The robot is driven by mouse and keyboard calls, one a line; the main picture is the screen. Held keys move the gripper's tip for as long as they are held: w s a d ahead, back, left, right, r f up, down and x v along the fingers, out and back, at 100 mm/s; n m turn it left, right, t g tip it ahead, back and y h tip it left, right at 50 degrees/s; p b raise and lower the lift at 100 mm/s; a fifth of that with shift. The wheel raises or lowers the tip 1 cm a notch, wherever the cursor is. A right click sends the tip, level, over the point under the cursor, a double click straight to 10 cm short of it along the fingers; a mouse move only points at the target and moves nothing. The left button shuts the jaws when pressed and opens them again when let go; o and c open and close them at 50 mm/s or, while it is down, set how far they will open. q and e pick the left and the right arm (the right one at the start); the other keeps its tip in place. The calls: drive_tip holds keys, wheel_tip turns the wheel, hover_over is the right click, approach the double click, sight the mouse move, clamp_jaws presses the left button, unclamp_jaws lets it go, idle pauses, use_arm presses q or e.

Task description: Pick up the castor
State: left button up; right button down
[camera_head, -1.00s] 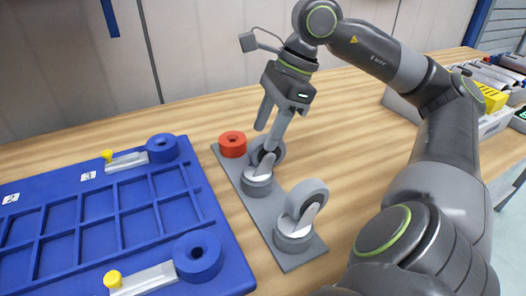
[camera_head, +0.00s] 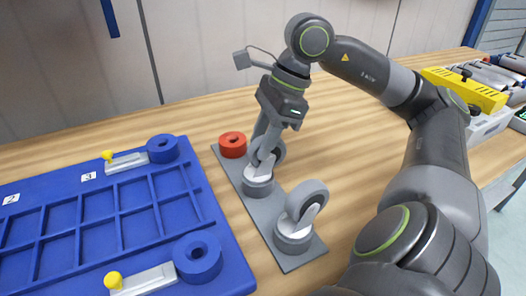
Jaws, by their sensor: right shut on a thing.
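Two grey castors stand on a flat grey plate (camera_head: 246,183) on the wooden table. The far castor (camera_head: 258,184) has its wheel upright, partly hidden by my gripper. My right gripper (camera_head: 263,155) points down at it, with its fingers shut on its upper part. The near castor (camera_head: 294,230) stands apart from the gripper, at the near end of the plate. My left gripper is not in view.
A red ring (camera_head: 233,145) sits at the plate's far end. A blue tray (camera_head: 100,215) with compartments, blue round knobs and yellow-topped clamps fills the left. A bin with a yellow part (camera_head: 465,90) stands at the far right. Bare table lies right of the plate.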

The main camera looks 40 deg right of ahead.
drive_tip(key=shift+r, duration=0.1)
